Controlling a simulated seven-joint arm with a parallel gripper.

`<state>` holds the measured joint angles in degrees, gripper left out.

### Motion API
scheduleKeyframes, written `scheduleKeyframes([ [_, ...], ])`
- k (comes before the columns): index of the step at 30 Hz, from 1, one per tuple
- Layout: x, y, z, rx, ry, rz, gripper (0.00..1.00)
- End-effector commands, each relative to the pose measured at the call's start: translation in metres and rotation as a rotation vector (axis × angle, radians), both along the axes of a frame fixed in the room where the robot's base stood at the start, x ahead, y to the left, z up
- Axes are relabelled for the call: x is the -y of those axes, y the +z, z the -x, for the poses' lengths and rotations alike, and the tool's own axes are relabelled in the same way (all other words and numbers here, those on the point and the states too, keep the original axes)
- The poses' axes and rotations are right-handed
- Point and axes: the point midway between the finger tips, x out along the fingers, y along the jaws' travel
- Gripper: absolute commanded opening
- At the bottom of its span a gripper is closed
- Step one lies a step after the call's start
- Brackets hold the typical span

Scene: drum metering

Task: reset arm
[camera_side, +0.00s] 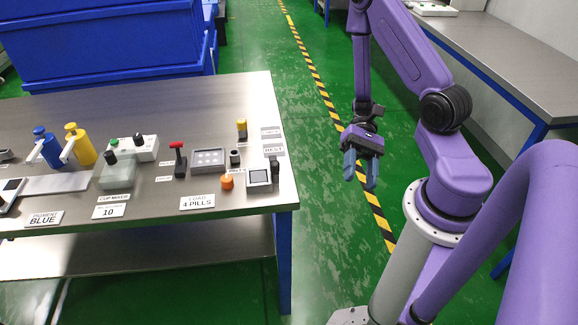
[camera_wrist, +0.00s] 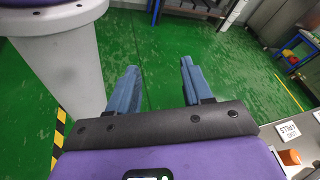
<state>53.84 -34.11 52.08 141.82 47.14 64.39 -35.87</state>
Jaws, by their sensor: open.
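My gripper (camera_side: 361,168) hangs empty over the green floor, to the right of the metal work table (camera_side: 150,213), pointing down. Its two blue fingers are apart. In the wrist view my gripper (camera_wrist: 157,88) also shows open, with only green floor between the fingers. It is clear of the table and touches nothing.
On the table are a blue bottle (camera_side: 45,146), a yellow bottle (camera_side: 78,144), a red-handled lever (camera_side: 178,158), a grey tray (camera_side: 208,161), an orange knob (camera_side: 227,181) and label cards. Blue bins (camera_side: 110,45) stand behind. A second bench (camera_side: 510,65) is at right.

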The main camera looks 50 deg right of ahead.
Motion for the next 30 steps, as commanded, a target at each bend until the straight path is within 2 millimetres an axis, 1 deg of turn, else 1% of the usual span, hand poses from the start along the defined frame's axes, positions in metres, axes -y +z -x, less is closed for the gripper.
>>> scheduleKeyframes([
  [1, -0.002, 0.004, 0.004, 0.046, 0.107, 0.033, 0.5],
  [6, -0.004, 0.016, 0.015, 0.187, 0.428, 0.138, 0.5],
  [11, -0.005, 0.027, 0.02, 0.353, 0.706, 0.229, 0.5],
  [15, -0.009, 0.039, 0.02, 0.526, 0.927, 0.296, 0.5],
  [20, -0.018, 0.056, 0.018, 0.76, 1.145, 0.35, 0.5],
  [24, -0.031, 0.074, 0.017, 0.991, 1.296, 0.367, 0.5],
  [30, -0.051, 0.1, 0.02, 1.291, 1.421, 0.344, 0.5],
])
